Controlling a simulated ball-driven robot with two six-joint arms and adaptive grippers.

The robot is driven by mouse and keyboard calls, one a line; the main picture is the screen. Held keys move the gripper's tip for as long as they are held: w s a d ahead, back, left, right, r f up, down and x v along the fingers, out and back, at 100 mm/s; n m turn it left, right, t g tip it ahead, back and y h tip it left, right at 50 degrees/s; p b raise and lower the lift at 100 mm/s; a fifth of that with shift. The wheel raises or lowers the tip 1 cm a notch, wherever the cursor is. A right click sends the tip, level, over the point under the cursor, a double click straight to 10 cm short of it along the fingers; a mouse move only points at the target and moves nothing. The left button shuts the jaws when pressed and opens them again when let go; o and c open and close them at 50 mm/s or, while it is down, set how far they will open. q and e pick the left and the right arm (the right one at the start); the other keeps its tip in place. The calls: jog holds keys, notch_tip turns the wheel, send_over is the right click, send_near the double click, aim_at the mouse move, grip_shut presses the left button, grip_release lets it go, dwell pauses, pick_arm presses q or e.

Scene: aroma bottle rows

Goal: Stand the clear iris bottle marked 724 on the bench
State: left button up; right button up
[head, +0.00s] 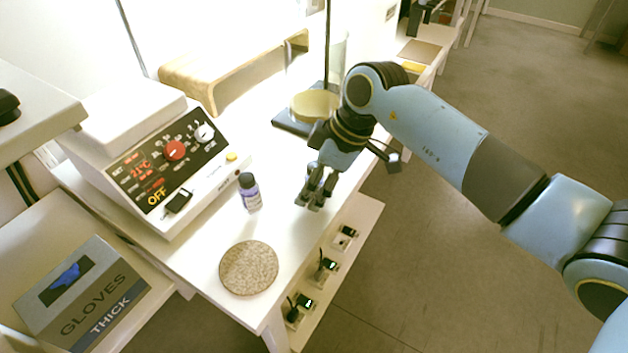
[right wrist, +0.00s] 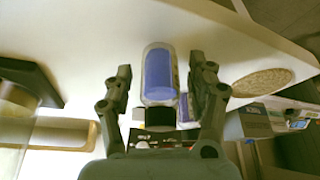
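A clear bottle with blue-violet contents (right wrist: 159,76) and a dark cap lies between the fingers of my right gripper (right wrist: 160,80), with gaps visible on both sides. In the head view my right gripper (head: 316,200) is over the bench's (head: 220,238) right edge and hides most of this bottle. The bottle is upright, at or just above the bench top; I cannot tell whether it touches. A second violet bottle (head: 249,192) with a dark cap stands upright on the bench to the left. No number is readable on either bottle. My left gripper is out of view.
A control box (head: 165,165) stands left of the bottles. A round speckled mat (head: 248,267) lies bare at the bench's front. A stand with a yellowish disc (head: 315,105) is behind my gripper. Small devices (head: 325,266) sit on the lower shelf. A gloves box (head: 82,295) is at left.

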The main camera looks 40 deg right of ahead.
jog(key=p+v, duration=0.2)
jog(key=v, duration=1)
jog(key=shift+r, duration=0.15)
